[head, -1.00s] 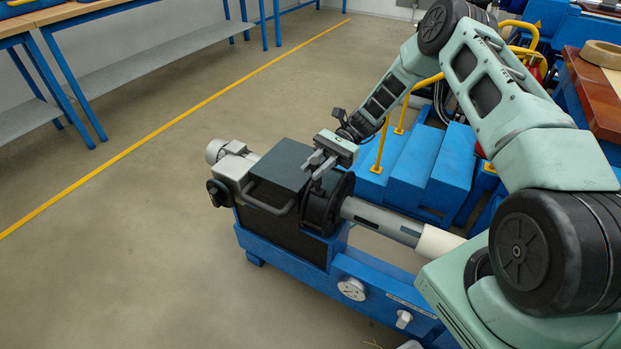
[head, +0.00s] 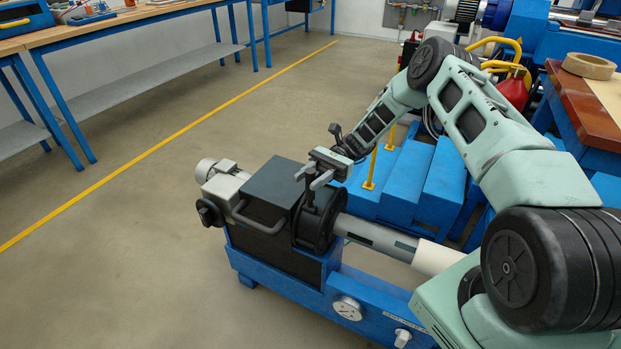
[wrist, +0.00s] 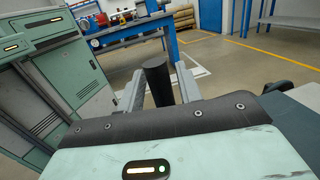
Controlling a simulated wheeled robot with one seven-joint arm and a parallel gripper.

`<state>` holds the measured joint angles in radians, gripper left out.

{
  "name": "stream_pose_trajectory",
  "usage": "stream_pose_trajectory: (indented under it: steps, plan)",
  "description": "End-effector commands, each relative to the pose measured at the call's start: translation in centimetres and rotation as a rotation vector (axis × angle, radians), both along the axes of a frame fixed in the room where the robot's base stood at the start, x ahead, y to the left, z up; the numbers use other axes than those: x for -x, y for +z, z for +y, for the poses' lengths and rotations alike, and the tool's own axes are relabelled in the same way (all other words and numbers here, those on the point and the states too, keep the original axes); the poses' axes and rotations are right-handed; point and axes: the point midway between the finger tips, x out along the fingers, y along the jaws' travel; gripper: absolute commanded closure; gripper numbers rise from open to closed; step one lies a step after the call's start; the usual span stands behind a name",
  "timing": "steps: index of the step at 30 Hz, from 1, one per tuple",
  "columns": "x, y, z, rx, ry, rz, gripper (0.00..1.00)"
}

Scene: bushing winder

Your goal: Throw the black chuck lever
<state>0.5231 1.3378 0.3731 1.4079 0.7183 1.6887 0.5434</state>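The black chuck lever (head: 309,197) stands up from the dark round chuck (head: 321,222) on the blue bushing winder, beside its box-shaped headstock (head: 277,184). My gripper (head: 312,178) is above the chuck, with its two grey fingers on either side of the lever's upper part. In the wrist view, the lever's black cylindrical end (wrist: 157,84) stands between the fingers, with a narrow gap showing beside it. The gripper looks open around the lever and not closed on it. The lever's lower part is partly lost against the dark chuck.
A grey shaft with a white sleeve (head: 437,259) runs right from the chuck. Blue steps (head: 405,180) with yellow handrails stand behind the winder. A grey handle (head: 258,222) juts from the headstock's front. The floor to the left is clear up to the workbenches (head: 140,22).

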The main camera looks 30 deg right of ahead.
Motion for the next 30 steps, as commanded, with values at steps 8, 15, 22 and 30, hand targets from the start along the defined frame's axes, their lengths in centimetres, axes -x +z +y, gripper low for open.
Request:
stream_pose_trajectory:
  steps: [8, 15, 22, 30]
  plan:
    - [0.0, 0.0, 0.0, 0.000, 0.001, 0.000, 0.58]
    - [-0.8, -0.3, -1.9, 0.000, -0.002, -0.002, 0.58]
    - [-2.7, -0.7, -6.5, 0.001, -0.003, -0.002, 0.58]
    - [-4.2, -0.8, -10.2, 0.001, -0.001, -0.001, 0.58]
